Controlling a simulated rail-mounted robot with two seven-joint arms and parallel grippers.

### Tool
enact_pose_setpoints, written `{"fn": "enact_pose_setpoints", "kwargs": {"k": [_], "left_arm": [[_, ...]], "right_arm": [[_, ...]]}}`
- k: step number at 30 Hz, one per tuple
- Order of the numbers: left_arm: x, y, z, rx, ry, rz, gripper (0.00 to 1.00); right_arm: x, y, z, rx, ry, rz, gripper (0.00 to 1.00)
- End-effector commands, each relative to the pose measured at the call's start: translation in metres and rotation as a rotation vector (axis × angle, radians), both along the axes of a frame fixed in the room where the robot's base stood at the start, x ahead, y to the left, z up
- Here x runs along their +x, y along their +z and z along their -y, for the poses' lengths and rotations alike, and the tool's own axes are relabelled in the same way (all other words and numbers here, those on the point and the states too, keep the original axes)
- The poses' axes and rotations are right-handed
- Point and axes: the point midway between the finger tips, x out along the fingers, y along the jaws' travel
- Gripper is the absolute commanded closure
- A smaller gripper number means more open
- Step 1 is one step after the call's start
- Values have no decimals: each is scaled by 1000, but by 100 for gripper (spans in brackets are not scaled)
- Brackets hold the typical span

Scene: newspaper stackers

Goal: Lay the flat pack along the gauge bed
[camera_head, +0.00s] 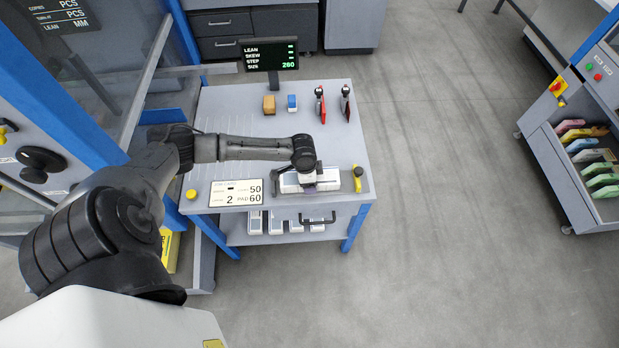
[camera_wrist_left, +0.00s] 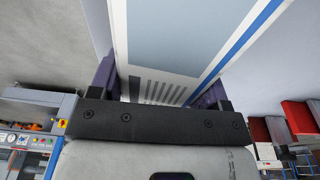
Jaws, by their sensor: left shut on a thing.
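My left gripper (camera_head: 318,181) is at the near edge of the grey bench and is shut on a flat pack. In the left wrist view the pack (camera_wrist_left: 172,35) is a white slab with a pale blue-grey face, a blue edge stripe and dark bars, held between the purple fingers (camera_wrist_left: 160,88). In the head view white pieces (camera_head: 290,183) show on both sides of the gripper; the wrist hides part of them, and I cannot tell the pack's contact with the bench. Thin lines mark the left of the bench top (camera_head: 225,105), possibly the gauge bed. My right gripper is out of view.
A yellow-handled tool (camera_head: 357,178) lies close right of the gripper. A tan block (camera_head: 269,104), a blue-white block (camera_head: 292,103) and two red-and-black tools (camera_head: 320,104) stand farther back. A display (camera_head: 271,56) reads 260. A placard (camera_head: 236,193) lies left. The bench's right middle is clear.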

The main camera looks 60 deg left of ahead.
Motion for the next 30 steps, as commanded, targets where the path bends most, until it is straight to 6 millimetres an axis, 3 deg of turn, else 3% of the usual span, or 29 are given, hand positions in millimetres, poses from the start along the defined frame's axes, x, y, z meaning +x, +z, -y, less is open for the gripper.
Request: {"fn": "enact_pose_setpoints", "kwargs": {"k": [8,9,17,25,30], "left_arm": [[0,-5,0,0,0,1,65],[0,-5,0,0,0,1,27],[0,-5,0,0,0,0,2],[-1,-5,0,1,0,-2,0],[-2,11,-2,1,1,0,0]], "right_arm": [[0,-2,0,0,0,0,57],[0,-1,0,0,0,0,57],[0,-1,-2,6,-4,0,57],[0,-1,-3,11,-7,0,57],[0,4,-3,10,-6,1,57]]}}
